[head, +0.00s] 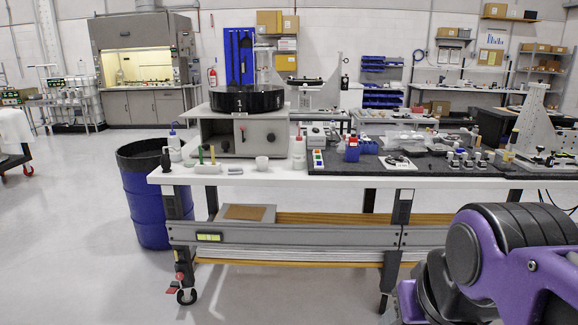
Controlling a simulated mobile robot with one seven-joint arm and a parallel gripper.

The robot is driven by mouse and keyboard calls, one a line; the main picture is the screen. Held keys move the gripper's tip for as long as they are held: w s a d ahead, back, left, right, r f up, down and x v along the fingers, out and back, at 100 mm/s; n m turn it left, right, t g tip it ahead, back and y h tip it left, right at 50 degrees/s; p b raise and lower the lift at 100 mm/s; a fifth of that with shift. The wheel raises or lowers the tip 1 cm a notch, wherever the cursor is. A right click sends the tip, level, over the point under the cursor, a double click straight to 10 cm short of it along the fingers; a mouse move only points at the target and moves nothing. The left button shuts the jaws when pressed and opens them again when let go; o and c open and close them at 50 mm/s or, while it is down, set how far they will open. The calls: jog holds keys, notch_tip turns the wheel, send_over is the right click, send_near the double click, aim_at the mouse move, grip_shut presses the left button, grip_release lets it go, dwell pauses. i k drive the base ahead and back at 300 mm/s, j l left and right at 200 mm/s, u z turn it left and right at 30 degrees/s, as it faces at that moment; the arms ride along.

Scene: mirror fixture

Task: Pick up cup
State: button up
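A small pale grey-white cup (262,163) stands upright on the white workbench (235,178), near its front edge and left of the bench's middle. It stands just in front of a grey box-shaped instrument (240,135). Nothing hides the cup. My purple and black arm fills the lower right of the head view, lower in the picture than the bench top and well apart from the cup. The end of my arm is out of view, so my gripper does not show.
Left of the cup stand a white rack with coloured handles (207,162) and a squeeze bottle (174,145). A white bottle (298,152) stands to its right. A dark mat (345,165) holds many parts. A blue barrel (150,195) flanks the bench; floor in front is clear.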

aim_at(262, 164)
jog(key=i+j+z, duration=0.1)
jog(key=i, duration=0.45)
jog(key=i+j+z, duration=0.15)
jog(key=i, duration=0.4)
